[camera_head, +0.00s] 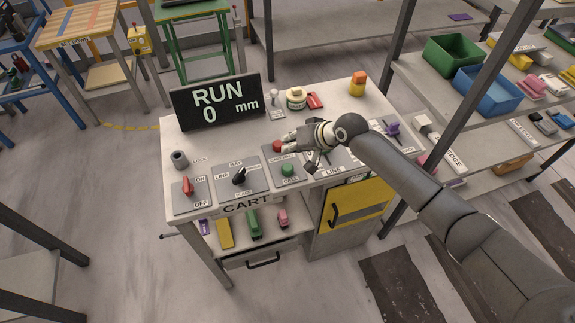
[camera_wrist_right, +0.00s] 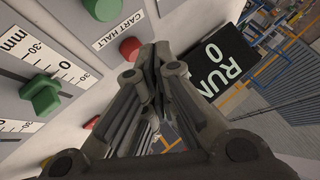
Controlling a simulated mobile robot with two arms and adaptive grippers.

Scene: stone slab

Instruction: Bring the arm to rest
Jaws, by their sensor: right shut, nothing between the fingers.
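My right arm comes in from the right in the head view and reaches over the control cart (camera_head: 222,207). My right gripper (camera_head: 290,136) is shut and empty, above the panels close to the red button (camera_head: 277,146). In the right wrist view the shut fingers (camera_wrist_right: 158,55) point toward the red button (camera_wrist_right: 130,48) labelled CART HALT; whether they touch it I cannot tell. The green button (camera_head: 288,170) stands nearer the front of the same panel. My left gripper is not in view.
A black display (camera_head: 217,104) reading RUN 0 mm stands at the cart's back left. A red lever (camera_head: 188,187) and a black knob (camera_head: 239,176) sit on the left panels. A shelf with green (camera_head: 453,55) and blue (camera_head: 487,91) bins stands at right. Floor in front is open.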

